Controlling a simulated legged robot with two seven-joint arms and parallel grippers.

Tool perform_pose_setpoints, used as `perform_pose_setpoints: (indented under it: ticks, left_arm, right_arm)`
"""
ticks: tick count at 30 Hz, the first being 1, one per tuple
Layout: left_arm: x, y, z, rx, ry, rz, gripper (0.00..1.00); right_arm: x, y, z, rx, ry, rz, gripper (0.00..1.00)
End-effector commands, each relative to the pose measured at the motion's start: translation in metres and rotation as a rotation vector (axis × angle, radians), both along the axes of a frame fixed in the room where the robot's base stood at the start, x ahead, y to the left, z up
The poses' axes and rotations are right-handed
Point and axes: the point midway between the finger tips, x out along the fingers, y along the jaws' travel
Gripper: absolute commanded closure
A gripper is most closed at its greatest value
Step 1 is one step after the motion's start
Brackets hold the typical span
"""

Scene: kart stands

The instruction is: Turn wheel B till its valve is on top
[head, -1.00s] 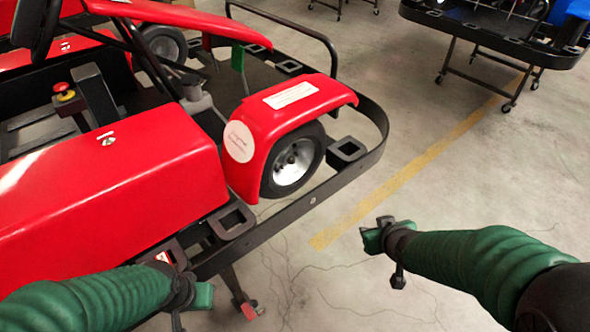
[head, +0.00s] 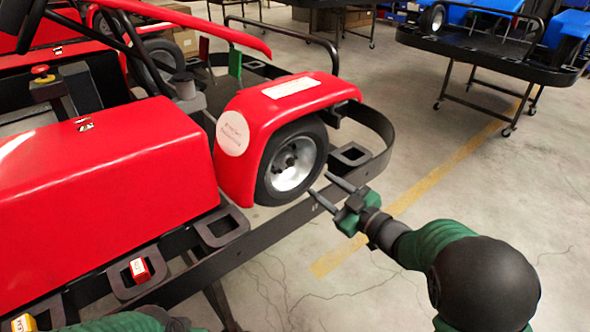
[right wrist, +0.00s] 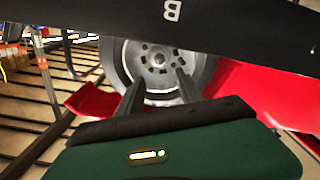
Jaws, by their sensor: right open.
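Wheel B (head: 291,161) is a black tyre with a silver rim under the red fender of the kart. It also shows in the right wrist view (right wrist: 160,58), below a dark bar marked with an upside-down letter B. I cannot make out its valve. My right gripper (head: 321,187) is open, its two dark fingers pointing at the lower right side of the wheel, apparently just short of it. In the right wrist view, both fingers stand in front of the lower rim with nothing between them. My left arm shows at the bottom left edge; its gripper jaws are not clearly visible.
A black bumper rail (head: 300,212) runs below and around the wheel. The red fender (head: 250,120) covers its top. A blue kart on a wheeled stand (head: 480,50) is at the back right.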

Motion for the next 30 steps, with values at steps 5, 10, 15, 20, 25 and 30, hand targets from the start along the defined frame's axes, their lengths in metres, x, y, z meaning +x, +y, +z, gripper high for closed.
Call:
perform_pose_setpoints:
  ticks: [5, 10, 15, 20, 25, 30]
  left_arm:
    - [0.0, 0.0, -0.008, 0.0, 0.0, 0.0, 0.74]
    - [0.0, 0.0, -0.013, 0.0, 0.0, 0.0, 0.74]
    - [0.0, 0.0, -0.015, 0.0, 0.001, 0.0, 0.74]
    - [0.0, 0.0, -0.015, 0.0, 0.001, 0.0, 0.74]
    - [0.0, 0.0, -0.015, 0.0, 0.001, 0.0, 0.74]
    - [0.0, 0.0, -0.015, 0.0, 0.001, 0.0, 0.74]
  right_arm:
    - [0.039, 0.029, -0.003, 0.001, -0.001, 0.003, 0.57]
    - [0.071, 0.052, -0.002, -0.001, -0.001, 0.0, 0.57]
    - [0.091, 0.066, -0.001, 0.0, 0.0, -0.001, 0.57]
    - [0.095, 0.069, 0.0, 0.002, 0.001, -0.003, 0.57]
    - [0.095, 0.068, 0.0, 0.002, 0.001, -0.003, 0.58]
    - [0.095, 0.068, 0.0, 0.002, 0.001, -0.002, 0.8]
